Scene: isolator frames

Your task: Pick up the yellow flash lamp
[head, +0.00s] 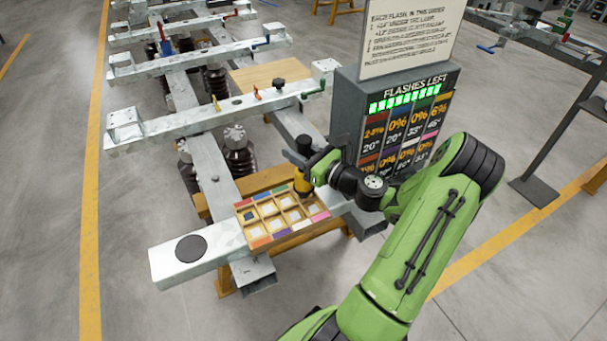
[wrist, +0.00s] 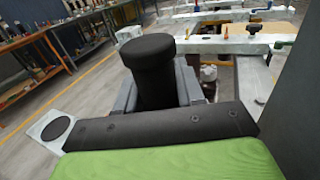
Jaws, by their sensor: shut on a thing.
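The yellow flash lamp (head: 301,187) is upright at the back right corner of the compartment tray (head: 262,240). Its lower part is yellow and its top is black. My gripper (head: 306,167) is shut on it from the right, around its middle. In the wrist view the lamp's black round head (wrist: 152,70) stands up between my grey fingers; its lower part is hidden behind my gripper's body. I cannot tell whether its base touches the tray.
A grey display box (head: 352,110) reading "FLASHES LEFT" stands close behind my gripper, with a text board (head: 408,35) on top. A metal beam (head: 175,262) with a black disc runs under the tray. Beams with small coloured fittings (head: 225,105) lie behind. Open floor is at left.

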